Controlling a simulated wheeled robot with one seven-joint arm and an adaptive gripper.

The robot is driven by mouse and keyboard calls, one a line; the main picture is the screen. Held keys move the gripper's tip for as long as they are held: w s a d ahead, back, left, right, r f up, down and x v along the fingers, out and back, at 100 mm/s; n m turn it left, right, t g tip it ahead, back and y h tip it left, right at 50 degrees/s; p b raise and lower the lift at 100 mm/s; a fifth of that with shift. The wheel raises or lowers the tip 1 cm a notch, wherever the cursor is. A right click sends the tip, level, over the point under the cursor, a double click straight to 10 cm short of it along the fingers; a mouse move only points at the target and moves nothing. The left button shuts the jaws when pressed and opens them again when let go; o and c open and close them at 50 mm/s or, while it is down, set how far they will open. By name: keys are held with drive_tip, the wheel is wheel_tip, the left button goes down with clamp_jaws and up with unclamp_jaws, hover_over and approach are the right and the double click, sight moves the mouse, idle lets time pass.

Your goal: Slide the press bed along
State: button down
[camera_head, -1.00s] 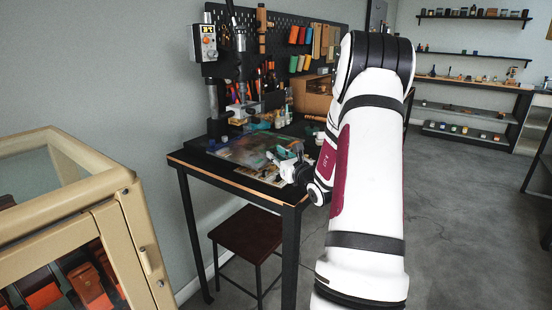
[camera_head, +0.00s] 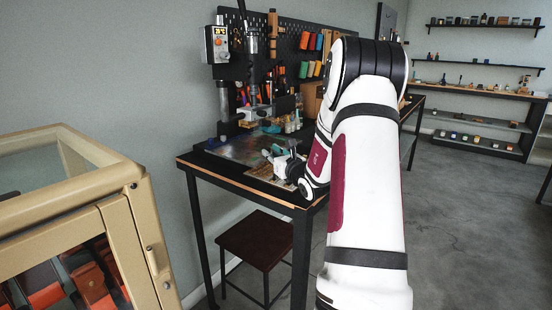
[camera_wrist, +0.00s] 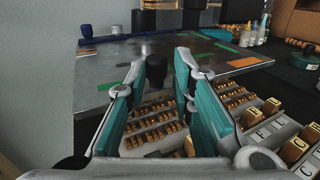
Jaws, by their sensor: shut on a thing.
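The stamping press (camera_head: 251,45) stands at the back left of the black workbench, with a control box beside its head. A light block with brass parts (camera_head: 252,113) is low on the press; I cannot tell for sure which part is the sliding bed. My gripper (camera_head: 280,158) is over the bench front. In the wrist view its teal-padded fingers (camera_wrist: 170,66) are closed around a black knob (camera_wrist: 155,74), at the near edge of a grey metallic plate (camera_wrist: 110,70). The knob's lower part and what it joins are partly hidden.
Trays of brass letter stamps (camera_wrist: 152,130) lie under and right of the fingers. A blue bar (camera_wrist: 112,38) lies along the plate's far edge. Small bottles (camera_wrist: 250,30) stand behind. A stool (camera_head: 255,238) is under the bench, and a beige glass case (camera_head: 125,185) stands at left.

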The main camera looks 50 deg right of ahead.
sight(265, 148)
drive_tip(key=shift+a+r+b+x, duration=0.15)
drive_tip(key=shift+b+x, duration=0.3)
drive_tip(key=shift+x, duration=0.4)
drive_tip(key=shift+a+r+b+x, duration=0.15)
drive_tip(key=shift+b+x, duration=0.25)
drive_tip(key=shift+x, duration=0.45)
drive_tip(key=shift+f, duration=0.1)
drive_tip(key=c, duration=1.4)
unclamp_jaws()
drive_tip(key=shift+o, duration=0.5)
drive_tip(key=shift+w, duration=0.1)
drive_tip(key=shift+a+f, duration=0.1)
drive_tip(key=shift+a, duration=0.1)
drive_tip(key=v, duration=1.2)
